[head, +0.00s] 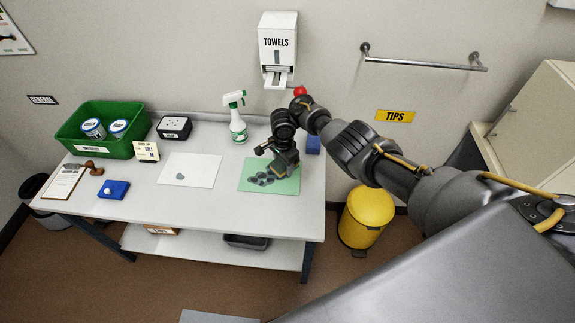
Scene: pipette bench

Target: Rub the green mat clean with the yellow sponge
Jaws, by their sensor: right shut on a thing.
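The green mat (258,187) lies flat on the right part of the bench, with several dark grey smudges (262,178) near its middle. My right gripper (284,163) is over the mat's back right part, pointing down, and is shut on the yellow sponge. The sponge is mostly hidden by the gripper. I cannot tell whether it touches the mat. My left gripper is not in view.
A white sheet (200,172) with one grey spot lies left of the mat. A spray bottle (238,125) stands behind, and a blue block (313,145) is at the right edge. A green bin (75,141), a black box (174,128) and a blue pad (114,190) stand left.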

